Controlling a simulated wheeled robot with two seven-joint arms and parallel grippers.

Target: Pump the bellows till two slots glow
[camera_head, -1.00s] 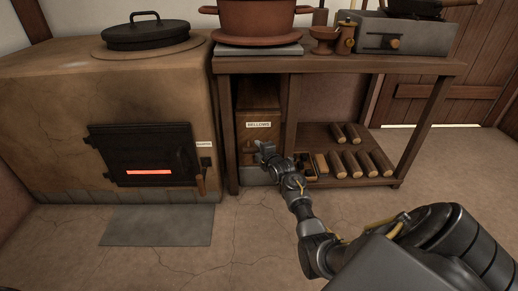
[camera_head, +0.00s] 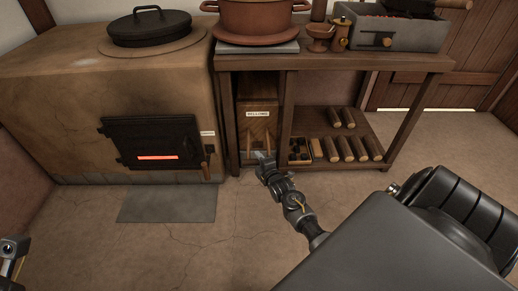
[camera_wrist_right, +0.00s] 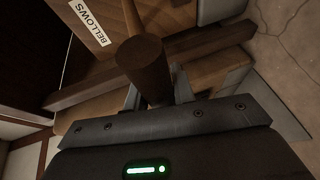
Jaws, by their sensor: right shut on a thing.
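The wooden bellows (camera_head: 257,131), labelled BELLOWS, stands in the narrow bay under the bench. My right gripper (camera_head: 264,161) is low in front of it. In the right wrist view, the gripper is shut on the bellows' round brown handle (camera_wrist_right: 146,66), with the label beyond it. The black stove door (camera_head: 152,141) at the left shows one glowing orange-red slot (camera_head: 156,157); I see no second lit slot in it. My left gripper (camera_head: 13,250) shows only partly at the lower left edge, and its jaws are unclear.
The bench (camera_head: 330,65) carries a red-brown pot (camera_head: 255,17) and a grey brazier (camera_head: 398,35). Several logs (camera_head: 345,147) lie on its lower shelf. A grey mat (camera_head: 167,205) lies before the stove. The floor at the middle is clear.

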